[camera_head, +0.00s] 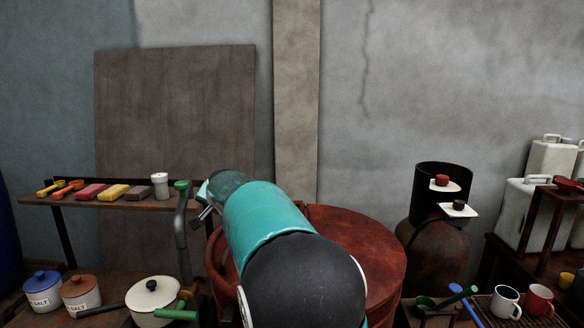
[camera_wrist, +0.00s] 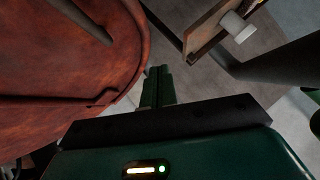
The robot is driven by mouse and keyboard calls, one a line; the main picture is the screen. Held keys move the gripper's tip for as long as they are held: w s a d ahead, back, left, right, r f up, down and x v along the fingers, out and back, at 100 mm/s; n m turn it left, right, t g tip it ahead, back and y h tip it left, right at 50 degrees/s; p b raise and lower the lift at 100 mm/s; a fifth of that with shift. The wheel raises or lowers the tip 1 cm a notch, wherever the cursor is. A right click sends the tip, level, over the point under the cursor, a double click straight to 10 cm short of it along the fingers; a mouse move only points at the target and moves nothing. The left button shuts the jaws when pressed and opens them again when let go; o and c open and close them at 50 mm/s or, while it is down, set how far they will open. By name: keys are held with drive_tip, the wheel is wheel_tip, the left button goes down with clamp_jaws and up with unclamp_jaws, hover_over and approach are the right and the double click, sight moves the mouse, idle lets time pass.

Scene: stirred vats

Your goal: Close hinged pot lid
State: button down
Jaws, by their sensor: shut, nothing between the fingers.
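A large round rust-red vat (camera_head: 372,250) stands in front of me in the head view, partly hidden behind my teal arm. Its broad, flat reddish top shows to the right of the arm, and a curved red edge shows to the left. In the wrist view a rust-red rounded surface (camera_wrist: 60,60) fills the upper left; I cannot tell whether it is the lid or the body, nor how far the lid stands open. My gripper (camera_wrist: 158,72) is shut and empty, its green fingers just right of that red edge, with no clear contact. A cream lidded pot (camera_head: 152,293) stands at lower left.
A wooden shelf (camera_head: 112,201) at left holds coloured blocks and a white cup (camera_head: 160,185). A grey upright pipe (camera_head: 182,240) with a green top stands left of my arm. A dark cylinder (camera_head: 440,190), white canisters (camera_head: 535,210) and mugs (camera_head: 506,301) are at right.

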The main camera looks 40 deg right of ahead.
drive_tip(key=s+d+r+m+t+y, duration=0.3)
drive_tip(key=s+d+r+m+t, duration=0.2)
drive_tip(key=s+d+r, duration=0.8)
drive_tip(key=s+d+t, duration=0.1)
drive_tip(key=d, duration=0.2)
drive_tip(key=shift+d+y, duration=0.25)
drive_tip(key=shift+y, duration=0.05)
drive_tip(key=shift+w, duration=0.1)
drive_tip(key=s+a+f+n+g+y, duration=0.1)
drive_tip(key=s+a+f+n+g, duration=0.15)
drive_tip(key=a, duration=0.55)
drive_tip(key=s+a+f+n+g+y, duration=0.1)
drive_tip(key=s+a+f+n, duration=0.15)
drive_tip(key=a, duration=0.55)
drive_tip(key=s+a+f+n+g+y, duration=0.1)
drive_tip(key=s+a+f+n+g, duration=0.15)
drive_tip(key=a, duration=0.55)
drive_tip(key=s+a+f+n+g+h, duration=0.2)
drive_tip(key=s+a+f+n, duration=0.2)
drive_tip(key=s+f, duration=0.3)
drive_tip(key=s+a+f+n+g+h, duration=0.2)
drive_tip(key=s+a+f+n, duration=0.2)
drive_tip(key=s, duration=0.9)
wheel_tip(320, 180, down, 3)
drive_tip(key=shift+a+f+g, duration=0.2)
drive_tip(key=shift+a+g, duration=0.1)
drive_tip(key=shift+a, duration=0.35)
